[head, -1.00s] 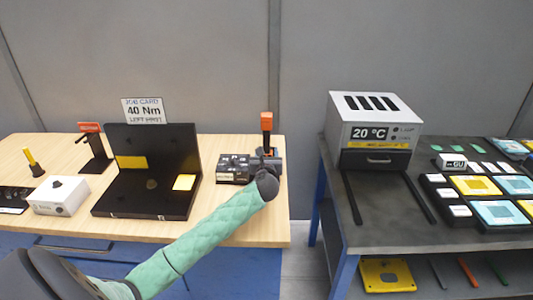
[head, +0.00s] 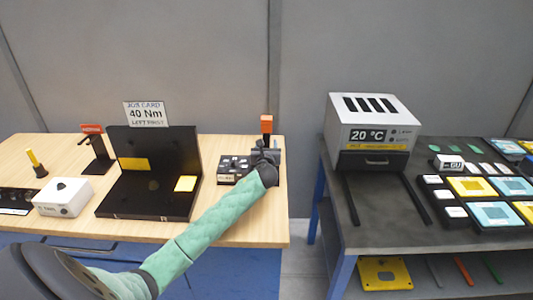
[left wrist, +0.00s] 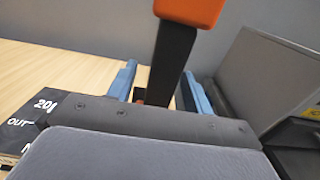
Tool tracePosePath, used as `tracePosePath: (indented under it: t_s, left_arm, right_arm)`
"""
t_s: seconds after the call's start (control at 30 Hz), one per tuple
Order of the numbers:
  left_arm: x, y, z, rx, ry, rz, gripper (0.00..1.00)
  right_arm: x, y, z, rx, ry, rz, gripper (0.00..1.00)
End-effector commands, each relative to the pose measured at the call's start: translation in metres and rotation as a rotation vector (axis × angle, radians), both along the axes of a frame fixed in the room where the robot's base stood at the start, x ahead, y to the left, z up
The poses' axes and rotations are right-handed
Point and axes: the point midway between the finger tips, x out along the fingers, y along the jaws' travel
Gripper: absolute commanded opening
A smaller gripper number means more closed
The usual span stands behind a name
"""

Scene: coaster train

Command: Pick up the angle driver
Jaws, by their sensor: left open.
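An upright tool with an orange top and black shaft, apparently the angle driver (head: 266,124), stands at the right end of the wooden bench. It also fills the upper middle of the left wrist view (left wrist: 176,60). My left gripper (head: 265,152) is at its base in the head view. In the left wrist view the blue fingers of my left gripper (left wrist: 160,88) are open, one on each side of the black shaft, with visible gaps. The tool's lower end is hidden behind the gripper body. My right gripper is not in view.
A black block with white labels (head: 233,169) sits just left of the gripper. The open black case (head: 140,200), white box (head: 62,196) and red-topped stand (head: 97,150) are farther left. A grey oven (head: 374,125) stands on the dark table across a gap.

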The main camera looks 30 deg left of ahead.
Motion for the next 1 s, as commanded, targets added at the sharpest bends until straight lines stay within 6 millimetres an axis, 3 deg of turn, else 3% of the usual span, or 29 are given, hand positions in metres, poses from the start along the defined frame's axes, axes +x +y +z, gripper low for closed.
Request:
tracePosePath:
  t_s: [0.07,0.3,0.33,1.0]
  left_arm:
    - [-0.0001,-0.0001,-0.0002,0.0,0.0,0.0,0.49]
    - [-0.0003,-0.0002,-0.0003,0.0,0.0,0.0,0.02]
    - [-0.0003,-0.0002,-0.0003,0.0,0.0,0.0,0.0]
    - [-0.0003,-0.0002,-0.0004,0.0,0.001,0.0,0.0]
  right_arm:
    - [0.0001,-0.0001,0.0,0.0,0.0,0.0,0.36]
    - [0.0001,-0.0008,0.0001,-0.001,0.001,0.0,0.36]
    - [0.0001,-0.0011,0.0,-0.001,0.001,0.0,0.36]
    - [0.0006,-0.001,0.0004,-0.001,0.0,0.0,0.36]
